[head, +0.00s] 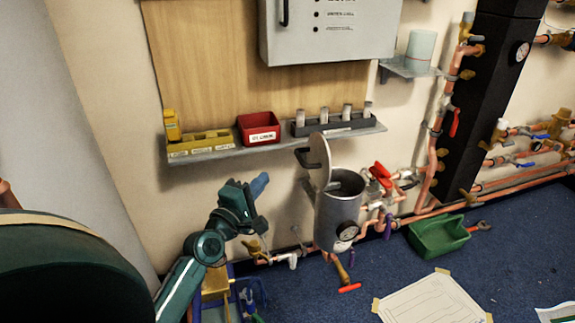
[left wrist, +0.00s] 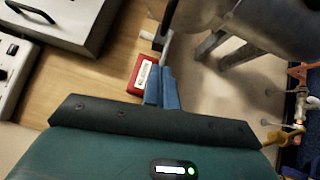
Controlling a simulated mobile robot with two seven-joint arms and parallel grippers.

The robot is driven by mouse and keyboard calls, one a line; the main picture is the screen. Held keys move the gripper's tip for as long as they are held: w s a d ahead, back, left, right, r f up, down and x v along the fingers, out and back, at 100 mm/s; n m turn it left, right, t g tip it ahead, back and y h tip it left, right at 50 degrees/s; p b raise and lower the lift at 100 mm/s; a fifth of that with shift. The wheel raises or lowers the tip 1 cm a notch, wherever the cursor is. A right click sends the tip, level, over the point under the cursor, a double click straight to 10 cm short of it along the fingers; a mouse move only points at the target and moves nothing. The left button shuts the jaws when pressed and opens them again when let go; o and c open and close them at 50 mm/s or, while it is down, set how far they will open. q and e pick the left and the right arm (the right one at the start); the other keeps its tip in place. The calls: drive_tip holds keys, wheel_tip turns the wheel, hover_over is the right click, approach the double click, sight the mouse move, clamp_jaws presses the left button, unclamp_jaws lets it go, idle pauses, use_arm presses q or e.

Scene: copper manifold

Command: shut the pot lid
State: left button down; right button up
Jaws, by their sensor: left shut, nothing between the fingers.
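The grey metal pot (head: 338,215) stands against the wall in the head view, with a round dial on its front. Its pot lid (head: 320,160) stands up on edge above the rim, so the pot is open. A dark handle sticks out from the lid to the left. My left gripper (head: 260,184) is left of the pot and apart from it, its blue fingertips shut and empty. The shut fingers also show in the left wrist view (left wrist: 162,88). My right gripper is not in view.
A wall shelf (head: 215,153) with a yellow holder, a red bin (head: 258,128) and a dark rack (head: 332,124) runs above and behind the gripper. Copper pipes and red-handled valves crowd the pot's right side. A green tray (head: 438,236) lies on the blue floor.

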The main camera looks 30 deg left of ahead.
use_arm(q)
drive_tip(key=w+d, duration=0.2)
drive_tip(key=w, duration=0.6)
drive_tip(key=shift+d+r, duration=0.2)
drive_tip(key=shift+r, duration=0.25)
